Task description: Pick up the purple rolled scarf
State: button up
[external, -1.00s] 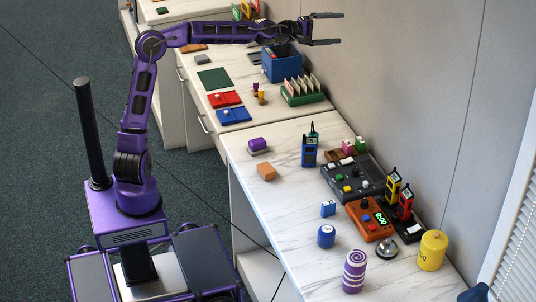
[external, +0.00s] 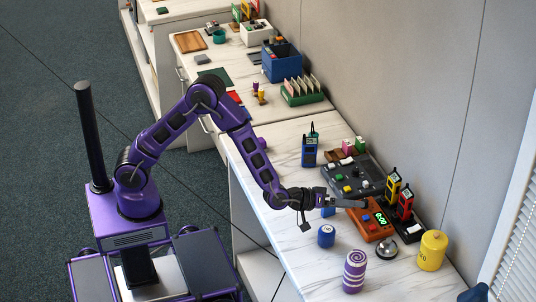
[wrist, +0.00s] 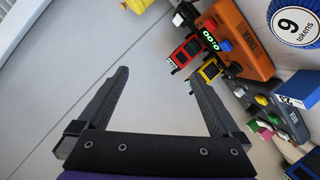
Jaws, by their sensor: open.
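A purple and white striped roll with a spiral top (external: 354,271), which looks like the rolled scarf, stands upright near the front edge of the near counter (external: 293,226). I do not make it out in the wrist view. My gripper (external: 336,215) is over the counter, up and left of the roll in the external view and apart from it. Its two fingers are spread, with nothing between them in the wrist view (wrist: 158,73).
A blue jar (external: 326,236) stands close by the roll. An orange timer box (external: 371,223), a silver bell (external: 387,249), a yellow canister (external: 432,252) and red and yellow handsets lie to the right. A grey panel wall (external: 420,100) backs the counter.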

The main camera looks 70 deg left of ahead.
jog(key=s+d+f+m+h, duration=0.1)
jog(key=s+d+f+m, duration=0.2)
jog(key=s, duration=0.3)
jog(key=s+d+f+m+h, duration=0.1)
jog(key=s+d+f+m, duration=0.15)
jog(key=s+d, duration=0.2)
jog(key=m+t+h, duration=0.2)
jog(key=m+h, duration=0.1)
jog(key=m, duration=0.4)
send_near(357, 259)
jog(key=shift+n, duration=0.25)
jog(key=shift+w+a+f+b+x, duration=0.15)
jog(key=shift+f+b+x, duration=0.1)
jog(key=shift+x, duration=1.4)
jog(key=shift+a+f+b+x, duration=0.15)
jog(key=shift+b+x, duration=0.1)
jog(key=shift+x, duration=1.45)
jog(key=shift+w+a+f+b+x, duration=0.15)
jog(key=shift+f+b+x, duration=0.1)
jog(key=shift+x, duration=1.4)
jog(key=shift+s, duration=0.1)
grip_shut()
